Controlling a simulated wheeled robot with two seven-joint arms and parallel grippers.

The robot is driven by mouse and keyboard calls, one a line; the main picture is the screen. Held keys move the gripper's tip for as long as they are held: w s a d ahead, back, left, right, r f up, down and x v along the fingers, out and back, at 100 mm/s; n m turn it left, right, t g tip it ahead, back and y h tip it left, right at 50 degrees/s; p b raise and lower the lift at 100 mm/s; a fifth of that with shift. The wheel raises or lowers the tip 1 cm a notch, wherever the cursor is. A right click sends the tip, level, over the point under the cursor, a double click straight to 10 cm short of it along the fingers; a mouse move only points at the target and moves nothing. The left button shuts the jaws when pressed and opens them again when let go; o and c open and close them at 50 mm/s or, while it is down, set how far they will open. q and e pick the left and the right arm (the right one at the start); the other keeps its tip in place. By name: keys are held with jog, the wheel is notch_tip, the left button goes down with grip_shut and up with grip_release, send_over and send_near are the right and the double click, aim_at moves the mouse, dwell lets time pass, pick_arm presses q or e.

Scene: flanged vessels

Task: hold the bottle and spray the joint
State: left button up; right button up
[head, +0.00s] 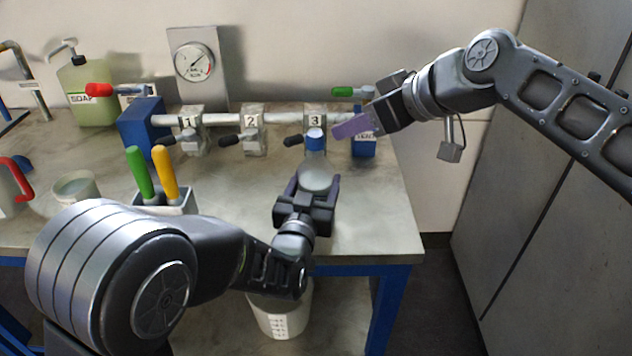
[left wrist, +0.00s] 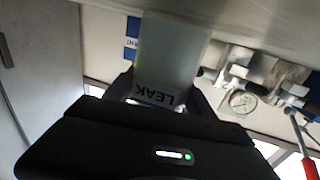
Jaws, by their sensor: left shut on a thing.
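The translucent whitish bottle (head: 316,180) stands between the fingers of my left gripper (head: 306,190), near the table's right front in the head view. A blue part at its top shows in front of block 3. In the left wrist view the bottle (left wrist: 172,50) carries a LEAK label, seen upside down, and my left gripper (left wrist: 170,100) is shut on it. My right gripper (head: 358,126), with a purple finger surface, is up and to the right of the bottle, apart from it; its gap is seen edge-on. The pipe (head: 285,118) bears metal blocks numbered 1, 2 and 3 (head: 315,120).
A pressure gauge (head: 194,62) stands behind the pipe. A soap jug (head: 85,92) is at the back left. A holder (head: 178,200) with green and yellow handles stands left of my left gripper. A white bucket (head: 282,315) is below the table edge.

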pick_arm(q)
grip_shut()
dwell(0.3)
pick_arm(e)
jog(key=shift+c, duration=0.6)
grip_shut()
dwell(0.4)
dwell(1.2)
